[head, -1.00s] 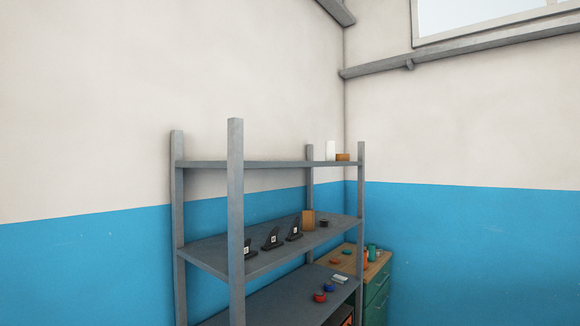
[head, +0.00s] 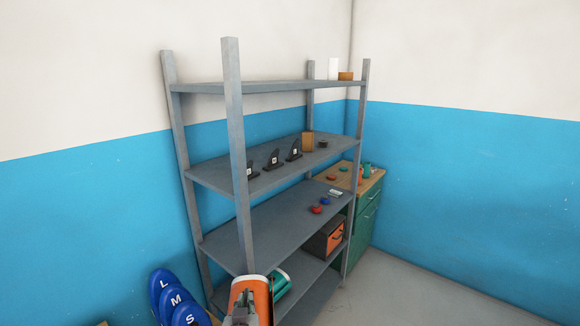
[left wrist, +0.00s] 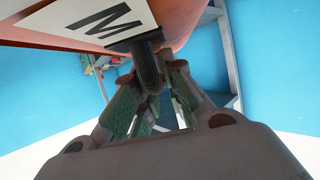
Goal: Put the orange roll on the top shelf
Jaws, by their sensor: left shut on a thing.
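The orange roll (head: 262,292) shows at the bottom edge of the head view, in front of the shelf rack. My left gripper (head: 240,318) is at its near side, partly cut off by the frame. In the left wrist view the orange roll (left wrist: 185,18) fills the top, with a white label marked M. There my left gripper (left wrist: 150,85) is shut on a dark strap or handle of the roll. The top shelf (head: 250,88) of the grey rack is well above the roll. My right gripper is not in view.
A white cylinder (head: 333,69) and a small orange-brown item (head: 346,76) stand at the top shelf's right end; its left and middle look clear. Grey posts (head: 234,150) rise above the shelf. Black fins (head: 273,160) stand below. A teal roll (head: 283,285) lies behind the orange one.

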